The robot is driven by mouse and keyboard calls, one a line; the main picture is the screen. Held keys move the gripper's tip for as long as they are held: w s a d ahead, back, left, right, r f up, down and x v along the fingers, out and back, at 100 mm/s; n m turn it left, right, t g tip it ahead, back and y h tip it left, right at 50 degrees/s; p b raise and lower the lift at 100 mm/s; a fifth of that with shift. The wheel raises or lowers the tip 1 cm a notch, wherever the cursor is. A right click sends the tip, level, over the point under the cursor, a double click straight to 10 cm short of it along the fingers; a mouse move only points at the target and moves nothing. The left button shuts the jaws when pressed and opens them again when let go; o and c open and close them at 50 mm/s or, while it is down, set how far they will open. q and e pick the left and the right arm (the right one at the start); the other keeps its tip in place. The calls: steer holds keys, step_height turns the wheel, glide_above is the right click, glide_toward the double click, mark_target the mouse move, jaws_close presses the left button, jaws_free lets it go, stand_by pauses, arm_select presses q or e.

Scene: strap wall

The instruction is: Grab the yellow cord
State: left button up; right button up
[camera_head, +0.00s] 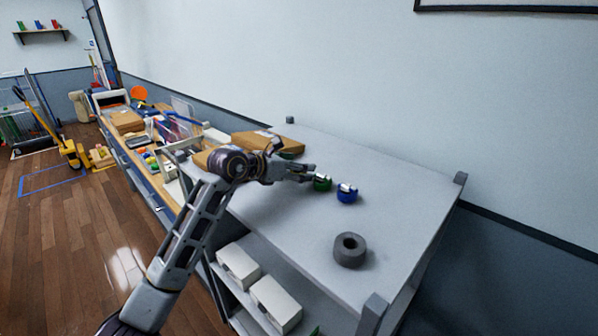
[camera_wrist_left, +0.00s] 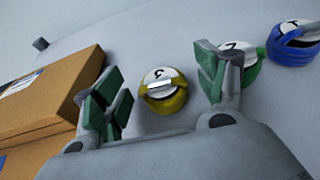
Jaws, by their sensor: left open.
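The yellow cord (camera_wrist_left: 165,104) is a small coil with a white, numbered top, lying on the grey shelf top (camera_head: 400,210). It shows in the left wrist view between the two green-padded fingers of my left gripper (camera_wrist_left: 158,75), with gaps on both sides. The gripper is open and empty. In the head view my left gripper (camera_head: 300,173) is low over the shelf top, and the yellow cord is hidden by my arm and hand. My right gripper is not in view.
A green coil (camera_head: 322,184) sits close by my right-hand finger, and a blue coil (camera_head: 347,194) beyond it. A grey ring (camera_head: 350,252) lies nearer the front. Cardboard boxes (camera_wrist_left: 50,95) are left of the gripper. The shelf's right part is clear.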

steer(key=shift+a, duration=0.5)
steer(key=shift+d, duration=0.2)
arm_select(q)
steer(key=c, duration=1.1)
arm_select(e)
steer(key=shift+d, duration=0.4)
arm_select(q)
steer(key=shift+r, duration=0.1)
